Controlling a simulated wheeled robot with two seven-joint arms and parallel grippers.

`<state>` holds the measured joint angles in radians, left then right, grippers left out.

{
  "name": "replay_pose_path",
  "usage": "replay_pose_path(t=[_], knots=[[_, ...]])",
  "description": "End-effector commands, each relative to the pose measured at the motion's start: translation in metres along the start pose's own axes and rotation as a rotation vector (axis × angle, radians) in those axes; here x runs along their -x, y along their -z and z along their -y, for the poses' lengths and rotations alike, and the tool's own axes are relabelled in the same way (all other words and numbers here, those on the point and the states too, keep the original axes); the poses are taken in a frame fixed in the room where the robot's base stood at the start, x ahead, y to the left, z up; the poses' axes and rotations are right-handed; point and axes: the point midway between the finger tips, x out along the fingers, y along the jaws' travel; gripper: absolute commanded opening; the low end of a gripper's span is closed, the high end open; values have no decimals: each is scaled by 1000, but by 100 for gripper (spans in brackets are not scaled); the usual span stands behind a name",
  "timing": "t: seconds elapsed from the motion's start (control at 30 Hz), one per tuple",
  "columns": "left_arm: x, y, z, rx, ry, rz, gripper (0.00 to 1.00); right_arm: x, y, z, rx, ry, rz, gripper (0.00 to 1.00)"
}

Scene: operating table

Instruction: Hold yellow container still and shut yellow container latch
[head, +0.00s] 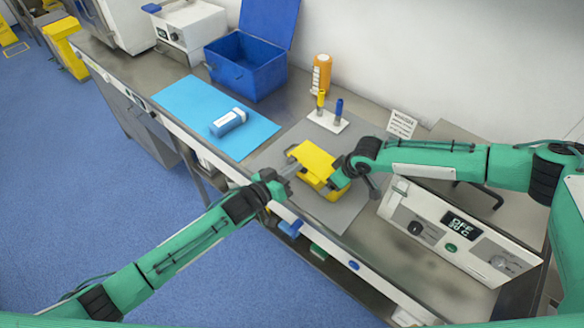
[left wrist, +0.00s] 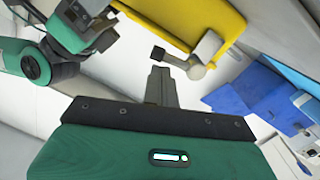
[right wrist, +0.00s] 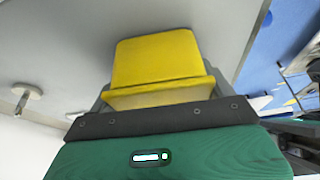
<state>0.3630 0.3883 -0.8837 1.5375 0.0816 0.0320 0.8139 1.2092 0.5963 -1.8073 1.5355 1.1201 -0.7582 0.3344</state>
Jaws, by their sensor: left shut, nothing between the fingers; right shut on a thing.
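The yellow container (head: 314,158) stands on the grey mat with its yellow lid down. It shows upside down at the top of the left wrist view (left wrist: 190,18) and between the fingers in the right wrist view (right wrist: 158,58). My right gripper (head: 340,178) is shut on the container from the right side. A grey latch (left wrist: 205,48) sits on the container's near side, with a dark end piece beside it. My left gripper (head: 286,174) is shut and empty; its fingertips (left wrist: 160,72) are close to the latch, and I cannot tell whether they touch it.
A blue mat (head: 180,105) with a blue-and-white device (head: 228,122) lies to the left. An open blue box (head: 245,70) stands behind it. A holder with yellow and blue tools (head: 328,120) and an orange bottle (head: 321,74) stand at the back. A control panel (head: 450,235) is at right.

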Motion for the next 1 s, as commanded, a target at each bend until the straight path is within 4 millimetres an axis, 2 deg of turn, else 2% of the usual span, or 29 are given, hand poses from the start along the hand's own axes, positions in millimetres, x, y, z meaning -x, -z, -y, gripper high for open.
replay_pose_path(t=[0.57,0.67,0.77,0.83,1.0], knots=[[0,0,-1,2,-1,2,0,0,1,1,1,1,-2,51],[2,8,-1,0,-1,0,0,0,1,1,1,1,-2,51],[6,25,-1,-1,-2,-1,0,0,1,0,0,1,-2,51],[10,40,-2,-3,-2,-1,0,0,1,0,0,1,-2,51],[53,36,-2,3,1,4,0,0,1,0,0,0,-2,51]])
